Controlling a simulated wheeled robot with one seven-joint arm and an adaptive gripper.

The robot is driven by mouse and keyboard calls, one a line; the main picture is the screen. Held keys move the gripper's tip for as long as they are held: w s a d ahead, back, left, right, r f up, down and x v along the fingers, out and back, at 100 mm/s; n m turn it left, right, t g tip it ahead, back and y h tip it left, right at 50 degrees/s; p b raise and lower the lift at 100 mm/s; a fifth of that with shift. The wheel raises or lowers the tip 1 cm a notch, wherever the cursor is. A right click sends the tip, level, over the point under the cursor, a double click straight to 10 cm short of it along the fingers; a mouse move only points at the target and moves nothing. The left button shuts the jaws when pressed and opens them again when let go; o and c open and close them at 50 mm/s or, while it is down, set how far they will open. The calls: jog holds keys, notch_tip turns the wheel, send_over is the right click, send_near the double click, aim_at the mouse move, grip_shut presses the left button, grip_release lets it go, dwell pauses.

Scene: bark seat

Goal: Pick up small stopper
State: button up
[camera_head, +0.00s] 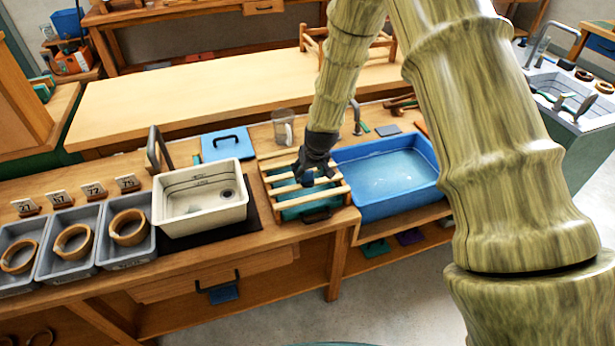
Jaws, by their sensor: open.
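My gripper (316,171) is dark and points down over the wooden slatted rack (335,192), between the white basin and the blue tub. It is open. A small dark blue thing (307,179) shows at its fingertips, just above or on the slats. It may be the small stopper, but it is too small to tell, and I cannot tell whether the fingers touch it. A small dark round spot (228,193) shows on the floor of the white basin (170,218); I cannot tell if it is a drain or a stopper.
The blue tub (432,178) holds water right of the rack. A glass jug (284,128) stands behind the rack. Grey trays (105,262) with wooden rings and number cards stand at left.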

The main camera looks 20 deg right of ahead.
jog(key=shift+p+x, duration=0.45)
jog(key=shift+x, duration=1)
jog(key=c, duration=1.1)
jog(key=shift+r, duration=0.2)
